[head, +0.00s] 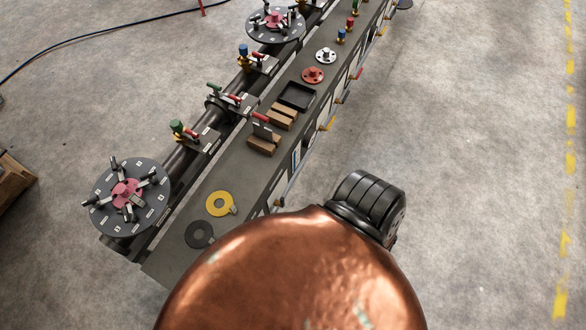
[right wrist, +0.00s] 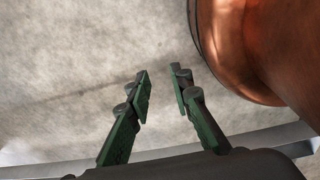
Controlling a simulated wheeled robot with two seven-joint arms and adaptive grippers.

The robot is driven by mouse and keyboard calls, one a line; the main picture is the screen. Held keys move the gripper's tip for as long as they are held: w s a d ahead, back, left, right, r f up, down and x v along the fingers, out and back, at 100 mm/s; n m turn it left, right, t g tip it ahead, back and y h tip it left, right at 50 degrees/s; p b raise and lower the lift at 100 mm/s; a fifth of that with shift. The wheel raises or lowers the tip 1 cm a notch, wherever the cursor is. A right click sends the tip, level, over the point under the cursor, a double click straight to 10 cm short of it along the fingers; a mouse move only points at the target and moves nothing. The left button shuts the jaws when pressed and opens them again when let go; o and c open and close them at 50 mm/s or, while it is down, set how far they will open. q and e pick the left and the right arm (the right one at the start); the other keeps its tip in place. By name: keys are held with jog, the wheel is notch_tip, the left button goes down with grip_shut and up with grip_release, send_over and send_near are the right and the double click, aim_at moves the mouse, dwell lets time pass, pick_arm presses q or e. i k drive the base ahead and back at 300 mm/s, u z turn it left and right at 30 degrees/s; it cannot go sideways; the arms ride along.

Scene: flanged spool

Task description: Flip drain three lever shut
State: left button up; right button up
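Several small drain valves with coloured handles stand along the dark pipe of the spool in the head view. The nearest valve (head: 185,132) has a green cap and a red lever, the middle valve (head: 228,96) has green and red handles, and a farther valve (head: 250,57) has a blue cap and a red lever. Their labels are too small to read, so I cannot tell which is drain three. My right gripper (right wrist: 162,76) shows in the right wrist view, its two green-sided fingers apart with nothing between them, over bare floor. My left gripper is in neither view.
A grey bench (head: 225,165) beside the pipe carries a yellow ring (head: 219,204), a dark ring (head: 199,235), wooden blocks (head: 264,144) and a black tray (head: 297,96). A round flange (head: 147,214) ends the pipe. Open concrete floor lies right of the bench.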

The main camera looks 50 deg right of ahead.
aim_at(277, 203)
jog(key=k, duration=1.05)
jog(key=z, duration=0.95)
